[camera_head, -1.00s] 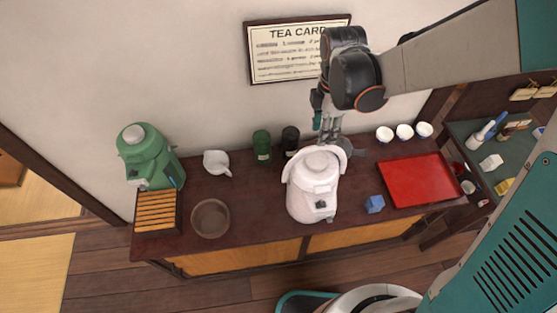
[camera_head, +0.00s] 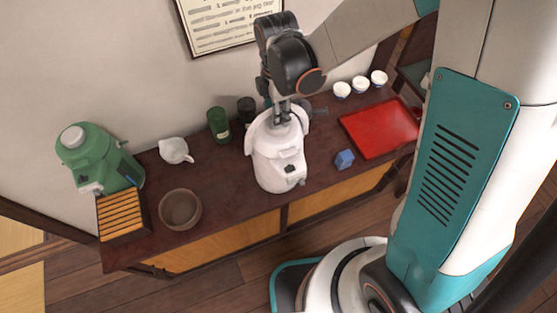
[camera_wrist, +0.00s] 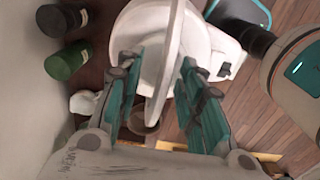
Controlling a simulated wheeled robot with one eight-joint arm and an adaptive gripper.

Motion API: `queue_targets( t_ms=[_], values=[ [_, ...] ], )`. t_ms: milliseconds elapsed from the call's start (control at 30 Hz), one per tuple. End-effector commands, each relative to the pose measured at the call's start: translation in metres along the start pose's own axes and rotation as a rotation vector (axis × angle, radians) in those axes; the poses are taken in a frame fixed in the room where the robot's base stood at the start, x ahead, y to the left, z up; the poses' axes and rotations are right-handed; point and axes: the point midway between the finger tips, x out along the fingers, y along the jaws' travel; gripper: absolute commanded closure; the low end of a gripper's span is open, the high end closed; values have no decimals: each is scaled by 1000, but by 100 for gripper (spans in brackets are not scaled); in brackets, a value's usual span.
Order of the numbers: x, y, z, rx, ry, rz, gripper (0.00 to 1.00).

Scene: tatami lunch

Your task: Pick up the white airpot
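The white airpot (camera_head: 278,165) stands upright on the dark wooden counter, its carrying handle raised. My gripper (camera_head: 283,113) points down from above at the top of the airpot. In the wrist view the airpot (camera_wrist: 203,45) lies beyond my gripper (camera_wrist: 160,68). Its white handle (camera_wrist: 166,65) passes between the two teal fingers. The fingers are spread, with visible gaps to the handle on both sides, so my gripper is open around it. In the head view the fingertips partly cover the handle's top, and contact cannot be made out there.
Dark green (camera_head: 219,125) and black (camera_head: 246,109) canisters stand behind the airpot, near the wall. A blue cube (camera_head: 344,159) and red tray (camera_head: 378,128) lie to its right. A white pitcher (camera_head: 175,150), brown bowl (camera_head: 180,208) and green airpot (camera_head: 98,158) are to its left.

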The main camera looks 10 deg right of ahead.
Motion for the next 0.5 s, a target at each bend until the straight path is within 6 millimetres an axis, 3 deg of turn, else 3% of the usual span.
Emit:
queue_targets(
  t_ms=[33,133,500],
  values=[
    [0,0,0,0,0,0,76],
    [0,0,0,0,0,0,99],
    [-1,0,0,0,0,0,100]
  ],
)
